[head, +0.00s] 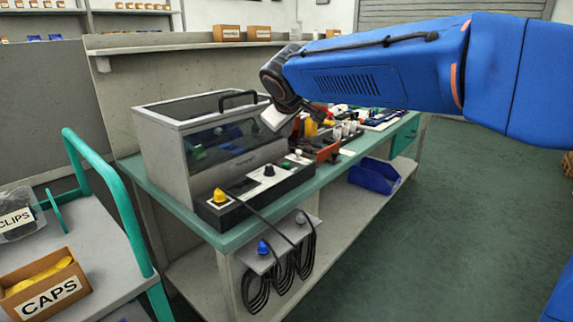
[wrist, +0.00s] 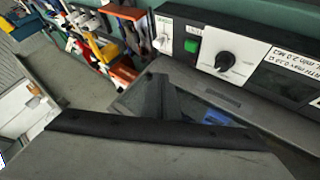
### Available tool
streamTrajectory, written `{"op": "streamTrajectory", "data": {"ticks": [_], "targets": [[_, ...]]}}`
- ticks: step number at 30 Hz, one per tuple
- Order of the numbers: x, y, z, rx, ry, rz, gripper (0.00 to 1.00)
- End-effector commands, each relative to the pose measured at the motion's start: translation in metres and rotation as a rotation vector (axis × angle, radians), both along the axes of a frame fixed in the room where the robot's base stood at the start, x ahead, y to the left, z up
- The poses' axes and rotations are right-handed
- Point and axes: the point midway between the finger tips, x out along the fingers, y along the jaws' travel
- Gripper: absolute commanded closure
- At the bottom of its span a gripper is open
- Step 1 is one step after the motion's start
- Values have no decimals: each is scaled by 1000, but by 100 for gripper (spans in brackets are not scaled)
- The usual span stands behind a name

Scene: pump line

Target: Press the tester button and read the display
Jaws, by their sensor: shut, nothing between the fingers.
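The tester (head: 215,130) stands on the green-topped bench, a grey box with a clear lid and a black handle. Its front panel (head: 255,187) carries a black knob (head: 268,170). In the wrist view the panel appears upside down, with a green button (wrist: 192,45), the knob (wrist: 225,61) and a dark display window (wrist: 286,86). No reading can be made out on the display. My gripper (wrist: 158,82) is shut and empty, apart from the button. In the head view it hangs near the box's right end; the green button is not clear there.
A yellow plug (head: 220,196) with a black cable sits at the panel's near end. Coloured parts and tools crowd the bench beyond the tester. A blue bin (head: 374,175) is on the lower shelf. A cart with a CAPS box (head: 45,288) stands at left. The floor at right is clear.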

Motion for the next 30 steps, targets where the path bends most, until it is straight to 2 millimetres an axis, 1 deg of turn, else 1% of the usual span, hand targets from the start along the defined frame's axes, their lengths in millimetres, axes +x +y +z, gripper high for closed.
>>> {"op": "streamTrajectory", "data": {"ticks": [1, 9, 15, 21, 30], "targets": [[0, 0, -7, -1, 2, 0, 100], [-1, 0, -39, 0, 3, 0, 100], [0, 0, -56, 0, 1, 0, 100], [0, 0, -64, 1, 1, -1, 100], [0, 0, -64, 1, 1, 0, 100]]}}
